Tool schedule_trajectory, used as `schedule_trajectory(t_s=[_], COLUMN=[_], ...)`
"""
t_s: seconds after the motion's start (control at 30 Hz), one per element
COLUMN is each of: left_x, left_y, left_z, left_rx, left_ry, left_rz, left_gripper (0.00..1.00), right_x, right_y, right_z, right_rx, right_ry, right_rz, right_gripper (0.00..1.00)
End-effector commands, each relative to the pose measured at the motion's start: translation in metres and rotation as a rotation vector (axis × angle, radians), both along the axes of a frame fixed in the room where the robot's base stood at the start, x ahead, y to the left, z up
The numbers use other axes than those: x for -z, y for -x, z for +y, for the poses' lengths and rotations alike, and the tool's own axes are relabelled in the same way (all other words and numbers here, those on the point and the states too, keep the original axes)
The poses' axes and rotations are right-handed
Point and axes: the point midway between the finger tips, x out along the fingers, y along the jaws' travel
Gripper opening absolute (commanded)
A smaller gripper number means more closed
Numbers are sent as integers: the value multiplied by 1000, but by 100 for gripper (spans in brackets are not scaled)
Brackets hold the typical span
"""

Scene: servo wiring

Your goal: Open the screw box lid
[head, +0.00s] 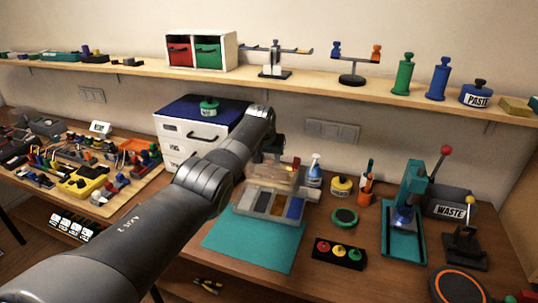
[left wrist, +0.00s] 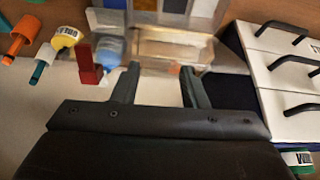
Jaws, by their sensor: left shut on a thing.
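The screw box (head: 268,215) stands on the teal mat on the workbench, with grey, brown and blue compartments showing. Its clear lid (head: 274,178) is raised and tilted at the back edge of the box. My left gripper (head: 279,154) is behind the lid in the head view, its fingertips partly hidden. The box (left wrist: 150,18) shows beyond the lid. My right gripper is not in view.
A blue bottle (head: 315,170), a yellow jar (head: 341,186) and an orange cup (head: 366,192) stand to the right. The teal mat (head: 250,252) is clear in front.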

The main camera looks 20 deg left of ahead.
Motion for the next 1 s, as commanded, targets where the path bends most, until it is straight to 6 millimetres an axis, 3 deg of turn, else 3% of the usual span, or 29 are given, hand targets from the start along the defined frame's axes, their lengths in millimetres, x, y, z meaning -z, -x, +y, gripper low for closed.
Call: schedule_trajectory(t_s=[0.17, 0.53, 0.87, 0.9, 1.0], left_x=[-2, -2, -2, -2, -2], left_y=[-1, -1, -1, -1, -1], left_z=[0, 0, 1, 1, 1], left_rx=[-1, -2, -1, -1, -1], left_ry=[2, 1, 0, -1, 0], left_rz=[-4, -4, -4, -4, -5], left_gripper=[0, 0, 0, 42, 55], right_x=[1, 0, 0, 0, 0], right_y=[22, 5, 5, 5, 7], right_z=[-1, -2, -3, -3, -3], right_rx=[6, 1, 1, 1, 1], right_ry=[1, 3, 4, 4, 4], right_rz=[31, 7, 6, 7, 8], right_gripper=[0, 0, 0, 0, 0])
